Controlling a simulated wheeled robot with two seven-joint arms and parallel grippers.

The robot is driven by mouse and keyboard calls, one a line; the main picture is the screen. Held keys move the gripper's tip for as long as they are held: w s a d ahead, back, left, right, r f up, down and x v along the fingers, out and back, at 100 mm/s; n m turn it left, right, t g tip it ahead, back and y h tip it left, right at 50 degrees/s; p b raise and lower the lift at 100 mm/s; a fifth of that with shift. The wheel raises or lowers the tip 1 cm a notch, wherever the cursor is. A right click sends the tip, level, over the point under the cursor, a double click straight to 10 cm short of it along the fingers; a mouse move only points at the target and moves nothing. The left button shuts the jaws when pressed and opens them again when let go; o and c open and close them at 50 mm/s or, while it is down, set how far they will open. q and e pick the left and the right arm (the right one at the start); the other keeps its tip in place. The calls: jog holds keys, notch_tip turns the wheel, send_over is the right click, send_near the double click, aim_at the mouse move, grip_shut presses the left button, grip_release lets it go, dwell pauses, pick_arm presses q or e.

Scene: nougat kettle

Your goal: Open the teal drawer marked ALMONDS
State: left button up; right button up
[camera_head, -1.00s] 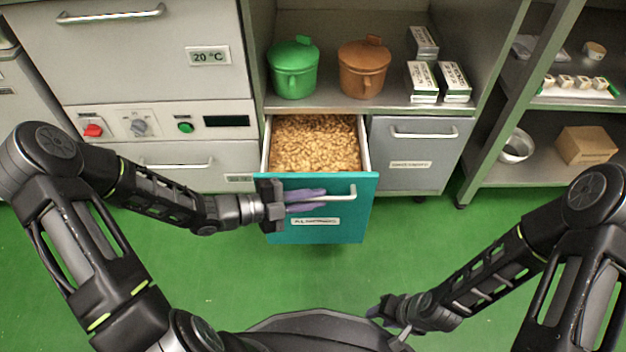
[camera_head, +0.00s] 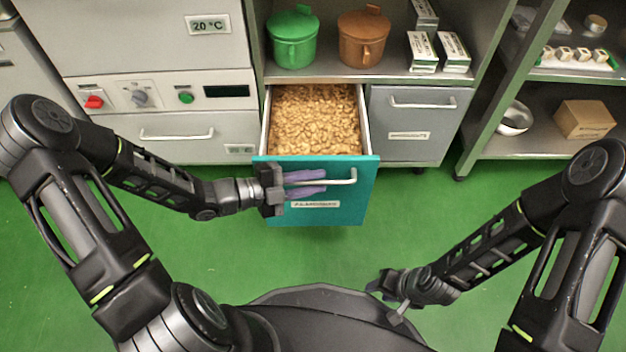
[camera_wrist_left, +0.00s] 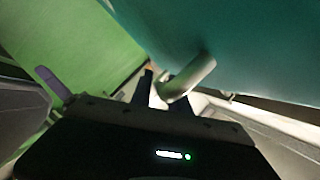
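The teal drawer (camera_head: 345,208) marked ALMONDS stands pulled out of the cabinet, full of pale almonds (camera_head: 315,122). Its front also fills the upper right of the left wrist view (camera_wrist_left: 240,45). Its pale bar handle (camera_head: 345,180) runs across the front above the label (camera_head: 314,204). My left gripper (camera_head: 308,183) has its purple fingers closed above and below the left part of the handle. In the left wrist view the handle (camera_wrist_left: 190,78) passes between the dark fingers. My right gripper (camera_head: 378,305) hangs low, away from the drawer; its fingers are mostly hidden.
A grey drawer (camera_head: 415,150) beside the teal one is shut. A green pot (camera_head: 293,45), a brown pot (camera_head: 363,42) and white boxes (camera_head: 422,52) stand on the shelf above. A shelf rack (camera_head: 530,155) stands at right. Green floor (camera_head: 330,260) in front is clear.

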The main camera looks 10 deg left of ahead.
pick_arm(q)
jog(key=p+v, duration=0.2)
jog(key=v, duration=0.4)
jog(key=shift+s+a+r+p, duration=0.15)
jog(key=shift+a+r+p, duration=0.05)
jog(key=shift+a+p, duration=0.15)
jog(key=shift+s+a, duration=0.3)
jog(key=shift+a, duration=0.1)
jog(key=shift+a, duration=0.1)
